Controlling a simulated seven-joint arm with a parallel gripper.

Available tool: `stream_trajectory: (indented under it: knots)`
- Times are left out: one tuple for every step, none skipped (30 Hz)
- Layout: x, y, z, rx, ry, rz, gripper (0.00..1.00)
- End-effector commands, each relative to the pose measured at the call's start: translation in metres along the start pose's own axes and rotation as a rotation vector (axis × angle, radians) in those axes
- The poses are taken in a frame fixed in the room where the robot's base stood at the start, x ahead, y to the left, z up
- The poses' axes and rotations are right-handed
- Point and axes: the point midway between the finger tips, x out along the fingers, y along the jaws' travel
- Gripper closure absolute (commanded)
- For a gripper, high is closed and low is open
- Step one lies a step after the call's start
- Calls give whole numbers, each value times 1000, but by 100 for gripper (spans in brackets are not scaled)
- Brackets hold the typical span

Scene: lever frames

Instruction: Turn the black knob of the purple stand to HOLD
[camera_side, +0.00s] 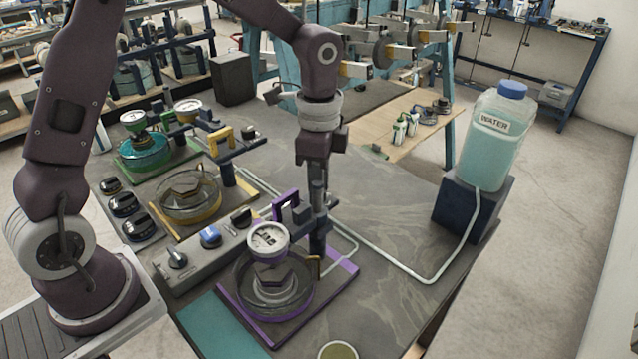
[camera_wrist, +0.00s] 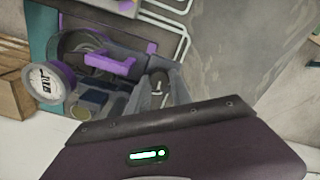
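The purple stand (camera_side: 342,281) stands at the front of the grey table, with a round white gauge (camera_side: 268,238), a clear dish and a purple handle (camera_side: 287,199). In the wrist view its purple handle (camera_wrist: 112,64) and gauge (camera_wrist: 47,82) lie left of centre. A dark knob with a pale pointer mark (camera_wrist: 158,84) shows beside the handle, close to my fingers; its lettering cannot be read. My gripper (camera_side: 318,203) points straight down over the stand's post and hides the knob in the side view. I cannot tell whether the fingers touch the knob.
The yellow stand (camera_side: 158,227) and green stand (camera_side: 130,175) stand behind to the left. A grey box with switches (camera_side: 195,262) lies left of the purple stand. A water bottle (camera_side: 497,135) on a dark block stands at right, with a pale tube (camera_side: 385,264) across the table.

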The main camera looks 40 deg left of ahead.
Motion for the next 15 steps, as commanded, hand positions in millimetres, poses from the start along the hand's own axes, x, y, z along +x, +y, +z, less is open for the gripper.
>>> stream_trajectory:
  knots:
    - [-1, 0, -1, -1, 3, -2, 66]
    - [-1, 0, -1, -1, 3, -2, 60]
    - [-1, 0, -1, -1, 2, -2, 53]
    - [-1, 0, 0, -1, 2, -2, 52]
    - [0, 0, 0, -1, 2, -1, 52]
    - [0, 0, 0, -1, 1, -1, 52]
    - [0, 0, 0, -1, 1, 0, 52]
    - [0, 0, 0, 0, 1, 0, 52]
    - [0, 0, 0, 0, 0, 1, 52]
    - [0, 1, 0, 0, 0, 1, 52]
    - [0, 1, 0, 0, 0, 2, 52]
    - [0, 1, 0, 0, -1, 2, 52]
    - [0, 1, 0, 0, -1, 2, 52]
    - [0, 1, 0, 0, -1, 3, 52]
    - [0, 1, 0, 0, -1, 3, 52]
